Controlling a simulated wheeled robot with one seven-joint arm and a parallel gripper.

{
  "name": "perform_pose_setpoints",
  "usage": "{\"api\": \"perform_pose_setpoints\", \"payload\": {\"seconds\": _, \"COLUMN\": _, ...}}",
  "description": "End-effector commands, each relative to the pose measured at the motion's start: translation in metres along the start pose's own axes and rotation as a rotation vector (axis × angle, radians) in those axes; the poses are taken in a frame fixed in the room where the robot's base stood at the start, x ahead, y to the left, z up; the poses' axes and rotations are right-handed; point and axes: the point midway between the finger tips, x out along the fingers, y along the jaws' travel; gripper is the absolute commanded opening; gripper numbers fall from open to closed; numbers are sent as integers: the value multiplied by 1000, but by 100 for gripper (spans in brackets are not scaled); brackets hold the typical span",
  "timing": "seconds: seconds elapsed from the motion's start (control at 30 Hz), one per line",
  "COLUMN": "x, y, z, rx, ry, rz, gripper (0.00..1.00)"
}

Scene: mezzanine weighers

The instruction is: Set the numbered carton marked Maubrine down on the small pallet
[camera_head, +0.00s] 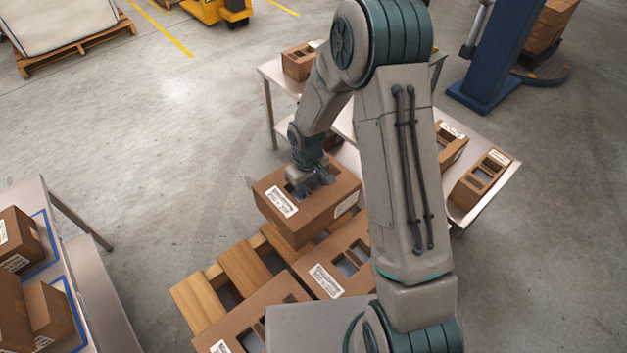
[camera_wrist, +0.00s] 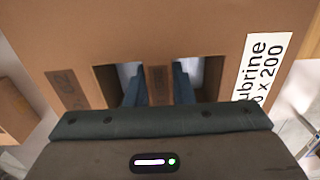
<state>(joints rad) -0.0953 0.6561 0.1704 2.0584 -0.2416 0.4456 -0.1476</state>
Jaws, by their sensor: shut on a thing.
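My gripper (camera_head: 309,183) is shut on the numbered carton marked Maubrine (camera_head: 318,213), a brown box with a white label. In the wrist view its fingers (camera_wrist: 159,88) reach into two openings in the carton top, one each side of a narrow cardboard strip. The label on the carton (camera_wrist: 200,35) reads "ubrine" and "0 x 200", with the rest cut off. The carton is over the far part of the small wooden pallet (camera_head: 243,268). I cannot tell whether its underside touches the slats.
Two similar cartons, one in the middle (camera_head: 343,268) and one nearer (camera_head: 259,313), occupy the near part of the pallet. Bare slats show at the left. A table (camera_head: 487,203) with several cartons stands behind, partly hidden by my arm. Another table (camera_head: 77,290) with cartons is at left.

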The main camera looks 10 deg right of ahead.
Motion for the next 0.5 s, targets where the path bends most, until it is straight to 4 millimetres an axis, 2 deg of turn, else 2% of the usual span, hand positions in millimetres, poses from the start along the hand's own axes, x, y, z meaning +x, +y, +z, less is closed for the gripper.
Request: {"api": "perform_pose_setpoints", "payload": {"seconds": 0.5, "x": 38, "y": 2, "z": 0, "rx": 4, "ry": 1, "rz": 1, "gripper": 0}}
